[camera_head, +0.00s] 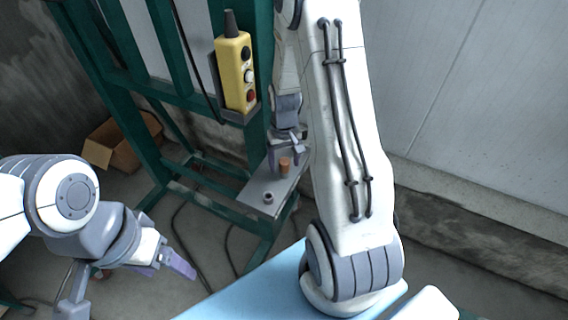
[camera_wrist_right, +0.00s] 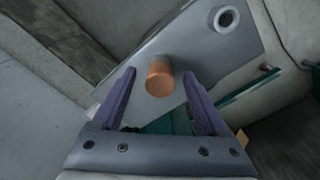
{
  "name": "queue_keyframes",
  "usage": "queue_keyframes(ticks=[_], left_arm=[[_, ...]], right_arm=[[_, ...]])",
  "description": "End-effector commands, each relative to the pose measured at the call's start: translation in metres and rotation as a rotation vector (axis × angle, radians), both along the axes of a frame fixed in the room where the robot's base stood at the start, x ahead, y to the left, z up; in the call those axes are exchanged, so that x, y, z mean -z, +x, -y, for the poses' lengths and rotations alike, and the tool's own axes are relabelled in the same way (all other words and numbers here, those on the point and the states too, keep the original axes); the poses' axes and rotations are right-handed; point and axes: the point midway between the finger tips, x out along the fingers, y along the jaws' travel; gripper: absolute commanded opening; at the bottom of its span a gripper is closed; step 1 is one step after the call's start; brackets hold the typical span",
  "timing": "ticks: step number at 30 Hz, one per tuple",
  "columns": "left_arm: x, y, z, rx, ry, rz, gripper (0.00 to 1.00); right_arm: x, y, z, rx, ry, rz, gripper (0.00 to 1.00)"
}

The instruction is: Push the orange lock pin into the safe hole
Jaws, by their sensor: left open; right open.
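The orange lock pin (camera_head: 285,166) stands upright on the small grey metal plate (camera_head: 255,190). It also shows in the right wrist view (camera_wrist_right: 159,78), in the gap between the fingertips. A round collar with a dark hole (camera_head: 268,197) sits nearer the plate's front corner, apart from the pin; it shows in the right wrist view (camera_wrist_right: 227,19) too, and I take it for the safe hole. My right gripper (camera_head: 287,158) is open above the plate, with its fingers on either side of the pin and gaps visible. My left gripper (camera_head: 127,283) is open and empty at the lower left, away from the plate.
The plate is fixed to a green steel frame (camera_head: 130,90). A yellow control box with buttons (camera_head: 236,72) hangs above the plate. A cardboard box (camera_head: 122,142) lies on the floor behind the frame. A grey wall panel (camera_head: 470,90) stands at the right.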

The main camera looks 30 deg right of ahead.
Motion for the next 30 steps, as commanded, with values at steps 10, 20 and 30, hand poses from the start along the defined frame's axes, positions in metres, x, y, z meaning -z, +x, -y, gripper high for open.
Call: queue_keyframes(ticks=[10, 20, 30], left_arm=[[0.0, 0.0, 0.0, 0.0, 0.0, 0.0, 0.76], [0.001, 0.0, 0.0, 0.0, 0.0, 0.0, 0.76], [0.012, 0.0, 0.0, 0.001, 0.0, 0.0, 0.76]], right_arm=[[0.0, 0.0, 0.0, 0.0, 0.0, 0.0, 0.22], [0.0, 0.0, 0.0, 0.0, 0.0, 0.001, 0.0], [-0.048, 0.002, 0.001, 0.0, -0.003, 0.008, 0.0]])
